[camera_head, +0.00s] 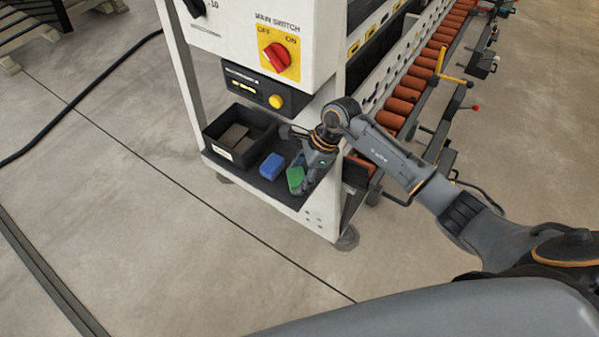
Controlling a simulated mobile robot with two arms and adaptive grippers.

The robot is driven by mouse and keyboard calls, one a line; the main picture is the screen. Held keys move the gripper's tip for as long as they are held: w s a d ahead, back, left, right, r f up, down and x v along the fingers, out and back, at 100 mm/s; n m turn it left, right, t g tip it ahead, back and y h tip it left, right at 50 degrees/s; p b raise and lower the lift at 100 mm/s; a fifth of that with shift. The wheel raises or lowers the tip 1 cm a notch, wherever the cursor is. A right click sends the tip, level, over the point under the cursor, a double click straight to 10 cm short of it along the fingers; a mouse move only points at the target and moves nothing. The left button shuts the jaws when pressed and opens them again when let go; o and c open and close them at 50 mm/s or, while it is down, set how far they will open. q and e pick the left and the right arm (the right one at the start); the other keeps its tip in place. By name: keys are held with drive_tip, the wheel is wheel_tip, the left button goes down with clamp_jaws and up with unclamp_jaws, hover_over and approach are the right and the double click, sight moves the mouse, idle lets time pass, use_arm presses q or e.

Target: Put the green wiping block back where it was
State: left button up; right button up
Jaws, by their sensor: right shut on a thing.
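The green wiping block (295,178) is at the right part of the machine's low dark shelf (285,198). My right gripper (302,178) reaches down to the shelf from the right and is shut on the green block. The gripper hides the block's right side. I cannot tell whether the block touches the shelf. A blue block (272,166) lies on the shelf just left of the green one, with a small gap between them. My left gripper is not in view.
A black bin (240,137) with a white label stands at the shelf's left end. Above it are a control box with a yellow button (276,102) and a red main switch (277,57). Orange rollers (408,89) line the machine's right side. Bare floor lies in front.

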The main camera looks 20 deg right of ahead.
drive_tip(key=shift+f, duration=0.1)
drive_tip(key=o, duration=1.1)
drive_tip(key=shift+r, duration=0.25)
drive_tip(key=b+v, duration=0.1)
drive_tip(key=v, duration=0.6)
drive_tip(key=shift+r, duration=0.15)
drive_tip(key=shift+d, duration=0.1)
